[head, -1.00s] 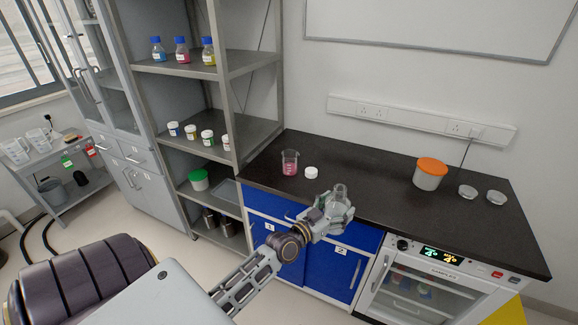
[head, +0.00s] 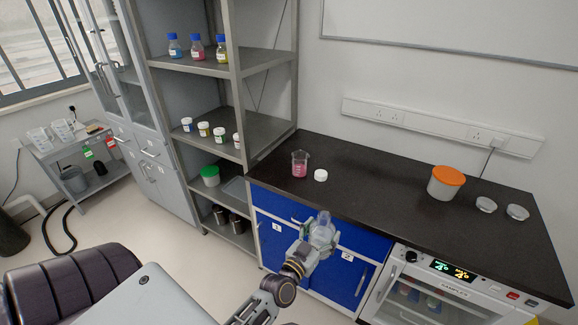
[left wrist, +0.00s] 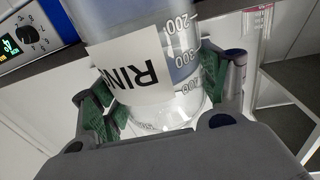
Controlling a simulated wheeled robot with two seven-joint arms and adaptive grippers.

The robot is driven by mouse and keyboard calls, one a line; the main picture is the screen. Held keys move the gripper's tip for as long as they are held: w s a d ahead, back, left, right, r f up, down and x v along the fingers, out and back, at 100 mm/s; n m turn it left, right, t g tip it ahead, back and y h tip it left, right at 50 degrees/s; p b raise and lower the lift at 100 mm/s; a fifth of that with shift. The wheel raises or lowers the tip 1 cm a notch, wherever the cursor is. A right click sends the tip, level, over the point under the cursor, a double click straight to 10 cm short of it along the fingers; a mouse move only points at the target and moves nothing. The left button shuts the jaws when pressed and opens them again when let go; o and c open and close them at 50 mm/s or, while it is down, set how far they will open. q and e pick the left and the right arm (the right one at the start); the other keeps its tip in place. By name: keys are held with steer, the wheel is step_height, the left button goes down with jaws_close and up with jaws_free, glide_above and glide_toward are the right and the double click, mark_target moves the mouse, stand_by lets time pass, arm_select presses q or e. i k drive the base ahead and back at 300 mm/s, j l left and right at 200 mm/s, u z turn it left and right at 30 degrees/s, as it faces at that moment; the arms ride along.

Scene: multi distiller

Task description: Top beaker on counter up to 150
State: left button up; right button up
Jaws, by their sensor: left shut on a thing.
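The beaker (head: 299,165) stands upright on the dark counter (head: 385,195), near its left end, with pink liquid in it. Its scale is too small to read. My left gripper (head: 318,240) is shut on a clear bottle (head: 322,225) and holds it in front of the counter's edge, before the blue cabinet. The bottle also shows in the left wrist view (left wrist: 150,50), with a white label starting "RIN" and marks at 200 and 300. Its liquid level is unclear. The beaker is beyond the gripper, apart from it. My right gripper is not in view.
A white cap (head: 320,175) lies just right of the beaker. An orange-lidded tub (head: 446,183) and two small glass dishes (head: 502,208) are at the counter's right. The counter's middle is clear. A shelf rack (head: 215,110) with bottles and jars stands left.

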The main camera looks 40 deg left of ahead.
mark_target(299, 158)
steer(key=i+l+u, duration=0.15)
steer(key=u, duration=0.25)
steer(key=i+l+u, duration=0.15)
steer(key=u, duration=0.25)
steer(key=l+u, duration=0.3)
steer(key=l, duration=0.35)
steer(key=l+u, duration=0.3)
steer(key=l, duration=0.3)
steer(key=k, duration=0.05)
